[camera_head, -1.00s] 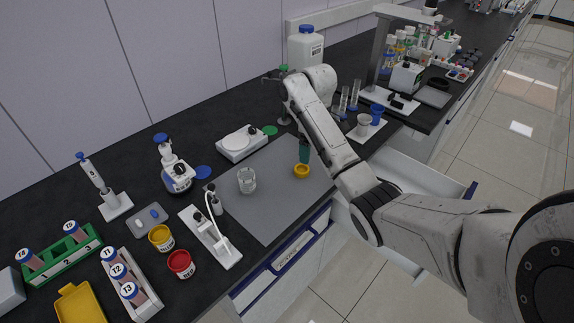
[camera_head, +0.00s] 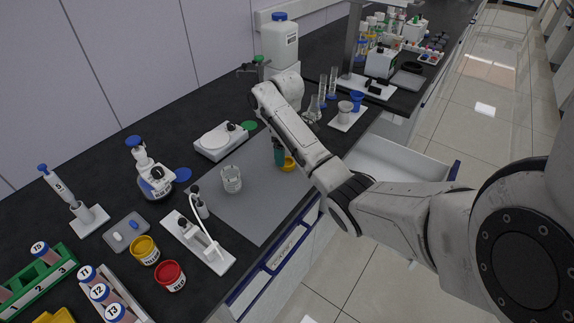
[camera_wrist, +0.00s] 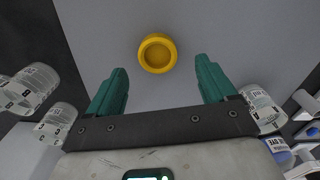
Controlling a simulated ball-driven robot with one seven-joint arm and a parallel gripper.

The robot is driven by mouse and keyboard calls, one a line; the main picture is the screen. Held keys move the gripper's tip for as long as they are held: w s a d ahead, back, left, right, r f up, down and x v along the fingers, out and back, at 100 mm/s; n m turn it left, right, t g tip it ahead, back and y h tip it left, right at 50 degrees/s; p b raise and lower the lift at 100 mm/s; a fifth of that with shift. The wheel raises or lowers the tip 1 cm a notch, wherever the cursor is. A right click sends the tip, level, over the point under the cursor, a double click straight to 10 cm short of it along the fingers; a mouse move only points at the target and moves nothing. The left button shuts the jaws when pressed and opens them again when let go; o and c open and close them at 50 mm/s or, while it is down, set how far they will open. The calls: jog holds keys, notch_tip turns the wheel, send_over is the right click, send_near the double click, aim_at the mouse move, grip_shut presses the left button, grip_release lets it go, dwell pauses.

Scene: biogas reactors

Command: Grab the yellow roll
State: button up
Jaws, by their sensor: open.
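The yellow roll (camera_head: 289,164) is a small ring-shaped piece lying on the grey mat (camera_head: 262,206). In the head view, my gripper's teal fingers (camera_head: 279,152) hide its left part. In the wrist view, the roll (camera_wrist: 157,53) shows whole, its round opening facing the camera. My gripper (camera_wrist: 160,78) is open and empty. The roll lies between the lines of the two fingers, about level with and a little beyond the fingertips in the picture. It does not touch either finger in this view. I cannot tell how high the fingertips are above the mat.
A glass beaker (camera_head: 231,179) stands on the mat left of the roll. A white balance (camera_head: 220,141) is behind. Glass flasks and cylinders (camera_head: 322,90) stand to the right. A yellow jar (camera_head: 145,250) and red jar (camera_head: 170,275) are at the front left. An open drawer (camera_head: 400,166) juts out.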

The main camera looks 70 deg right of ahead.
aim_at(287, 161)
notch_tip(287, 161, down, 4)
jog(key=shift+s+d, duration=0.15)
jog(key=shift+c, duration=0.2)
jog(key=c, duration=1.1)
